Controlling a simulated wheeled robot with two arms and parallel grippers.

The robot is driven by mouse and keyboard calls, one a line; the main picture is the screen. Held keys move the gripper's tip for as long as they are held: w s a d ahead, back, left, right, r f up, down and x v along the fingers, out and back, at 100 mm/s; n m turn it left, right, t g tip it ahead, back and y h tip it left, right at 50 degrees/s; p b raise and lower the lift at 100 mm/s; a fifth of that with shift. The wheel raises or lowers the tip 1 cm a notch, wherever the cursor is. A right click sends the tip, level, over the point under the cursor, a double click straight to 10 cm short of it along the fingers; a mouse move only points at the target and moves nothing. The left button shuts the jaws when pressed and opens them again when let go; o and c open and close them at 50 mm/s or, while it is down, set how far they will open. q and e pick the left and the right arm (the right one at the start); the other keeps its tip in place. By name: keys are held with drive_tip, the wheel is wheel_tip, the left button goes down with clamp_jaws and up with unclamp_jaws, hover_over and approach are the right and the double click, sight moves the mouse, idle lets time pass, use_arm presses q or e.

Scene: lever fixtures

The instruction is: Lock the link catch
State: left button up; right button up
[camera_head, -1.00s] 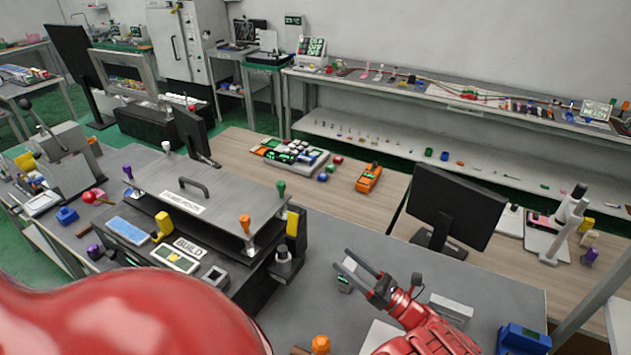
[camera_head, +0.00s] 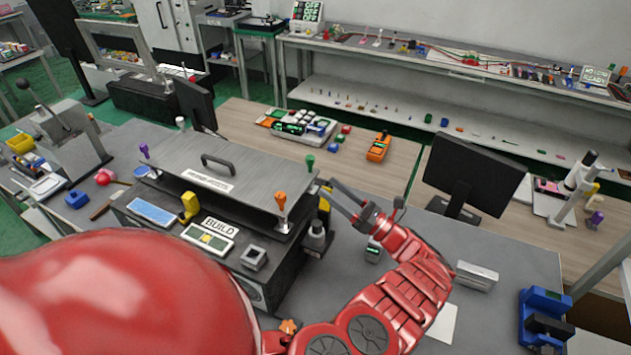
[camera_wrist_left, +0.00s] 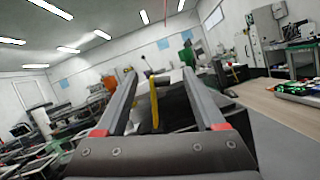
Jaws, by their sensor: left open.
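The fixture has a grey top plate (camera_head: 238,178) with a black handle and a "BUILD" label in front. Coloured-knob levers stand at its corners: purple (camera_head: 144,151), white (camera_head: 181,122), green (camera_head: 309,160) and orange (camera_head: 280,198). A yellow upright piece (camera_head: 324,208) is at its right side, partly covered. I cannot tell which part is the link catch. My left gripper (camera_head: 326,186) is open and empty at the fixture's right side, close to this yellow piece. In the left wrist view a yellow upright bar (camera_wrist_left: 154,103) shows between the spread fingers; contact cannot be told.
A small grey box (camera_head: 373,252) and a light grey block (camera_head: 476,276) lie on the bench to the right. A monitor (camera_head: 472,178) stands behind, and a blue device (camera_head: 543,315) is at the lower right. A second yellow piece (camera_head: 189,207) is at the fixture's front.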

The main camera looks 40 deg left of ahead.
use_arm(q)
drive_tip(key=shift+a+r, duration=0.1)
drive_tip(key=shift+a, duration=0.95)
drive_tip(key=shift+d, duration=0.3)
drive_tip(key=shift+c, duration=1)
clamp_jaws()
